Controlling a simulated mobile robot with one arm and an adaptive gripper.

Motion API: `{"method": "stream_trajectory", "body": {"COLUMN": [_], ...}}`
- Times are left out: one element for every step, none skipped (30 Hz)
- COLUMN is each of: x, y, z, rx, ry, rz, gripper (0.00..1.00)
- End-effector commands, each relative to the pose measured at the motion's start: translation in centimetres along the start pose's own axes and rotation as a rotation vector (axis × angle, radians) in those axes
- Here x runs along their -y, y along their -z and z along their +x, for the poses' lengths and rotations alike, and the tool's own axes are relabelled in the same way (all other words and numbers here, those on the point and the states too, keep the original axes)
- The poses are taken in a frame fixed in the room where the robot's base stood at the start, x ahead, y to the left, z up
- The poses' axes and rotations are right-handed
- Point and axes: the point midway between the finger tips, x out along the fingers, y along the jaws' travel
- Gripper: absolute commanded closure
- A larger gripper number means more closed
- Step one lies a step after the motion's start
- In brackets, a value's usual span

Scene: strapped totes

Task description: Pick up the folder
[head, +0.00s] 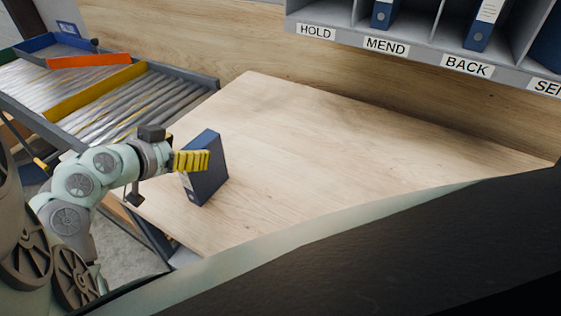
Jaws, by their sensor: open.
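A dark blue folder (208,170) stands upright on the left part of the wooden table, with a pale label low on its narrow side. My gripper (208,160), with yellow ribbed fingers, is at the folder's upper left part. The near finger overlaps the folder in the picture. The jaws are open. Whether a finger touches the folder, and where the far finger is, I cannot tell.
A grey shelf (375,42) with slots labelled HOLD, MEND and BACK hangs at the back, holding blue folders (484,24). A roller conveyor (120,100) lies at the left. The table (340,150) is clear right of the folder.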

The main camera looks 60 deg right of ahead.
Motion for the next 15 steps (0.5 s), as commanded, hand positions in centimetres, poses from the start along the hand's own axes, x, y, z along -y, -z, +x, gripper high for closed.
{"method": "stream_trajectory", "body": {"x": [-0.2,-0.1,-0.1,0.0,0.0,0.0,0.0,0.1,0.1,0.1,0.1,0.1,0.1,0.1,0.1], "y": [0.3,0.3,0.4,0.4,0.3,0.2,0.2,0.2,0.2,0.2,0.2,0.1,0.1,0.1,0.1], "z": [0.6,1.0,1.4,1.7,2.0,2.5,2.8,3.1,3.3,3.5,3.6,3.8,3.9,3.9,3.9], "rx": [0.005,0.005,0.002,0.002,0.003,0.004,0.004,0.002,0.002,0.002,0.002,0.002,0.002,0.002,0.002], "ry": [-0.012,-0.012,-0.011,-0.01,-0.011,-0.012,-0.01,-0.009,-0.008,-0.008,-0.008,-0.007,-0.007,-0.007,-0.007], "rz": [0.001,-0.001,0.0,0.001,0.0,-0.001,-0.002,-0.001,-0.001,0.0,0.0,0.001,0.001,0.001,0.001], "gripper": [0.21,0.21,0.21,0.21,0.21,0.21,0.21,0.21,0.21,0.21,0.21,0.21,0.21,0.21,0.21]}}
